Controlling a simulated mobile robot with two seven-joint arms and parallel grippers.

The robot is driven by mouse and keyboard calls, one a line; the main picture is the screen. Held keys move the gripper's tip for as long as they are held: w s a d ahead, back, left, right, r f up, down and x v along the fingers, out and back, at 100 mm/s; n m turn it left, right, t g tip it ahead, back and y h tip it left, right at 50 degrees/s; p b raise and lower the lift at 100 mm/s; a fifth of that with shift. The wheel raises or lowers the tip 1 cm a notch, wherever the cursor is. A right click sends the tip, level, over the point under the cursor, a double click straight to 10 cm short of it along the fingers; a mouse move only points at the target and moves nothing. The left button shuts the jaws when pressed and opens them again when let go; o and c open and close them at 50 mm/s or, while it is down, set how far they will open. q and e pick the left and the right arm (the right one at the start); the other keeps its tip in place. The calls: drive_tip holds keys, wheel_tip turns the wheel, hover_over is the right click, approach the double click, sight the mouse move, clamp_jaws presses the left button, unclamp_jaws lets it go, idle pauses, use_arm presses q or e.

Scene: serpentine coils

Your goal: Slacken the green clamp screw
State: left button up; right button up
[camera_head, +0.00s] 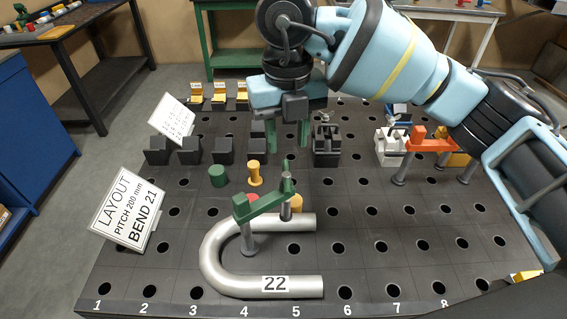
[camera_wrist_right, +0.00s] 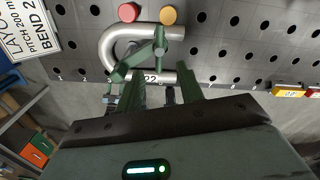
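The green clamp (camera_head: 265,203) stands at a bent silver tube (camera_head: 215,259) labelled 22, its arm reaching over the tube's far leg. Its grey post (camera_head: 248,241) is inside the bend. The upright screw (camera_head: 287,208) is at the arm's right end, with a green top part. The clamp also shows in the right wrist view (camera_wrist_right: 138,62), partly beyond the fingers. My right gripper (camera_head: 288,135) is above and behind the clamp in the head view, pointing down. Its green fingers are apart with nothing seen between them; they also show in the wrist view (camera_wrist_right: 162,94). My left gripper is not in view.
A green cylinder (camera_head: 217,176), a yellow spool-shaped piece (camera_head: 255,173) and red and yellow cylinders (camera_wrist_right: 168,15) are near the clamp. Black blocks (camera_head: 190,151) stand in a row behind. An orange clamp (camera_head: 432,144) is at right. A sign (camera_head: 127,211) stands left.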

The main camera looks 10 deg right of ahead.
sight(286, 174)
drive_tip(key=shift+f, duration=3.9)
clamp_jaws()
